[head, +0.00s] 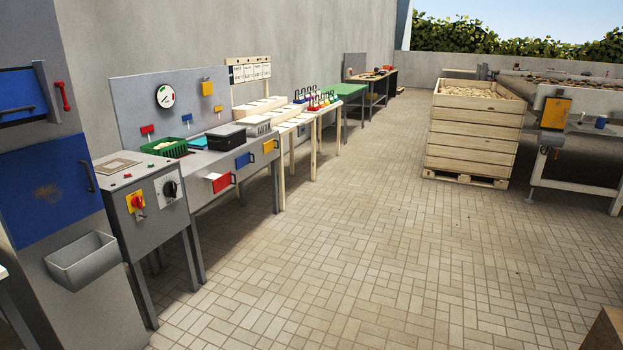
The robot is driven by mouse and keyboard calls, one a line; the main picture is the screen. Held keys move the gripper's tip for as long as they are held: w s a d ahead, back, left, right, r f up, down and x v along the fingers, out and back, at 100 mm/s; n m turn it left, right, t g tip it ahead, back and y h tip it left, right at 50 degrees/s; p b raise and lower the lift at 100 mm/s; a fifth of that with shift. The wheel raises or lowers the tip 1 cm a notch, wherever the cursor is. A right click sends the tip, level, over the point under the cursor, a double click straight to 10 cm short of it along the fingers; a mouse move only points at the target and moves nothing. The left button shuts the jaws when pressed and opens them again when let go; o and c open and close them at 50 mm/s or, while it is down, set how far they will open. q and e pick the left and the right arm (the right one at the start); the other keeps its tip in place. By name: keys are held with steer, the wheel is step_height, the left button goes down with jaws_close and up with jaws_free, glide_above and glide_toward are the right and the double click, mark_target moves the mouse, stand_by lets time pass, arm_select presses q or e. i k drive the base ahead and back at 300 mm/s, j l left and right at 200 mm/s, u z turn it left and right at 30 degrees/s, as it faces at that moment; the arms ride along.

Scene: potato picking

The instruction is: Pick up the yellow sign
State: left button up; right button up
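Several yellow things show in the head view, and I cannot tell which is the sign. A small yellow plate (207,88) hangs on the grey back panel above the workbench, right of a round dial. A yellow drawer front (269,146) is at the right end of that bench. A yellow-orange panel (555,112) is on the machine at the right. A yellow plate with a red knob (135,202) is on the grey control box at the left. Neither of my grippers is in view.
A grey workbench (204,159) and tables line the left wall. A tall wooden crate of potatoes (472,133) stands on a pallet at the right, beside the machine. A grey bin (84,262) sticks out at the left. The tiled floor (330,260) between is clear.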

mark_target(206, 87)
steer(key=i, duration=4.1)
steer(key=i+u, duration=0.1)
steer(key=i, duration=0.55)
steer(key=i+l, duration=0.15)
steer(key=i, duration=0.55)
steer(key=i+u, duration=0.15)
steer(key=i, duration=0.5)
steer(key=l, duration=0.1)
